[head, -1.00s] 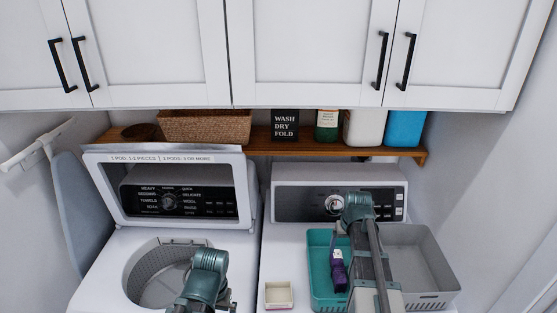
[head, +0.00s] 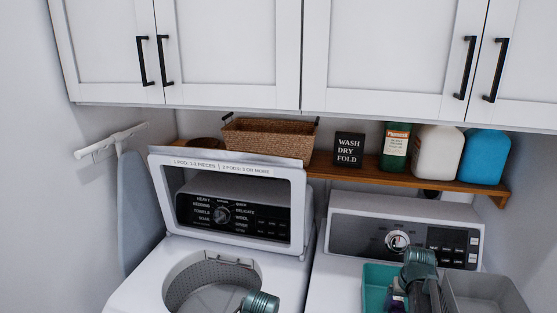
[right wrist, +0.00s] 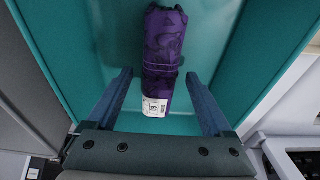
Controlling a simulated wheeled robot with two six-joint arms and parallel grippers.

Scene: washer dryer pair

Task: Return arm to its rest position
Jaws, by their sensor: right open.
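My right gripper (right wrist: 158,76) is open in the right wrist view, its two fingers apart above a teal bin (right wrist: 90,35). A purple patterned bundle with a white label (right wrist: 164,55) lies in the bin between and beyond the fingers. I cannot tell whether they touch it, but the jaws are not closed on it. In the head view my right arm reaches over the teal bin (head: 376,275), hiding part of it and most of the bundle. Only a teal joint of my left arm shows at the bottom edge, in front of the washer; its gripper is out of view.
The washer (head: 150,285) has its lid (head: 240,165) up and its drum open. The dryer (head: 335,265) carries the teal bin and a grey bin (head: 490,290). A wooden shelf (head: 320,165) with a basket, sign and bottles runs behind, under white cabinets (head: 230,55).

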